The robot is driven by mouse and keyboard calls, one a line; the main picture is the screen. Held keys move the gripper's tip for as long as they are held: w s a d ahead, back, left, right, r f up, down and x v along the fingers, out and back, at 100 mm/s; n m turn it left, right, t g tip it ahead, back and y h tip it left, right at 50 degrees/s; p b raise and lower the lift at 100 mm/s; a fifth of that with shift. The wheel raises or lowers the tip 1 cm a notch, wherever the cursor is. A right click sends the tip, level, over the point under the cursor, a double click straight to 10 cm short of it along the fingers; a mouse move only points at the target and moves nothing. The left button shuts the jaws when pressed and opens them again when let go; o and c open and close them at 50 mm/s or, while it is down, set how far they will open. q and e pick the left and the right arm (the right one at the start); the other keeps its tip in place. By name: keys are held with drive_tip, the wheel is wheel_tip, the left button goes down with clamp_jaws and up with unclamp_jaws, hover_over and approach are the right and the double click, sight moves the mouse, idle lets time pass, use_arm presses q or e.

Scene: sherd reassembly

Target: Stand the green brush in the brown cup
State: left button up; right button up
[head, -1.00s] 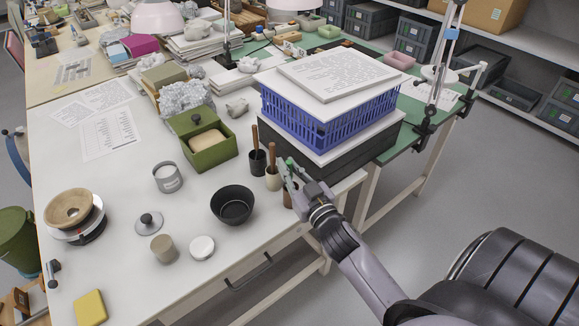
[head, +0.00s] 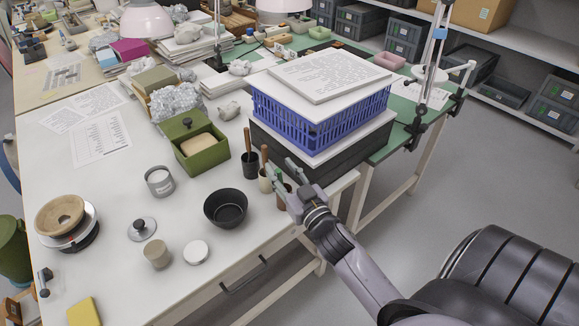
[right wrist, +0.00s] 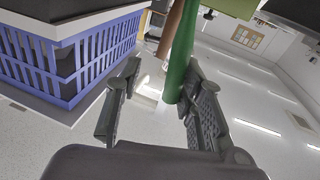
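The green brush (right wrist: 183,55) shows in the right wrist view as a green handle between the two fingers of my right gripper (right wrist: 160,100), closer to the right finger. The fingers stand wide apart, with a clear gap at the left finger. In the head view my right gripper (head: 279,167) is open at the table's right edge, by the brown cup (head: 282,188). The gripper partly hides the cup, so how the brush's lower end sits in it cannot be seen. My left gripper is not in view.
A black cup (head: 250,168) and a cream cup (head: 265,184), each with a brown-handled brush, stand just left of the gripper. A blue crate (head: 318,122) is behind. A black bowl (head: 226,207) and green box (head: 201,150) are on the left.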

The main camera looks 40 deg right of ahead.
drive_tip(key=s+a, duration=0.1)
drive_tip(key=s, duration=1)
drive_tip(key=shift+s+f, duration=0.3)
drive_tip(key=shift+s, duration=0.1)
drive_tip(key=s+a+f+g, duration=0.2)
drive_tip(key=f+g, duration=0.1)
drive_tip(key=f, duration=0.8)
drive_tip(key=s+a+f+g+y, duration=0.1)
drive_tip(key=f+g, duration=0.1)
drive_tip(key=f, duration=0.9)
drive_tip(key=s+a+f+g, duration=0.2)
drive_tip(key=f+g, duration=0.1)
drive_tip(key=f, duration=0.8)
drive_tip(key=s+a+f+n+g, duration=0.1)
drive_tip(key=s+f+g, duration=0.1)
drive_tip(key=s+f, duration=0.45)
drive_tip(key=s+a+f+g, duration=0.25)
drive_tip(key=s+f, duration=0.25)
drive_tip(key=f, duration=0.3)
drive_tip(key=s+f+n+g, duration=0.1)
drive_tip(key=s+f+g, duration=0.1)
drive_tip(key=s, duration=0.5)
drive_tip(key=s+d+f+g, duration=0.1)
drive_tip(key=s+f+g, duration=0.2)
drive_tip(key=s+f, duration=0.2)
drive_tip(key=s+p, duration=0.1)
drive_tip(key=s, duration=0.2)
drive_tip(key=shift+d+n+y, duration=0.25)
drive_tip(key=shift+n+y, duration=0.05)
drive_tip(key=shift+n, duration=0.1)
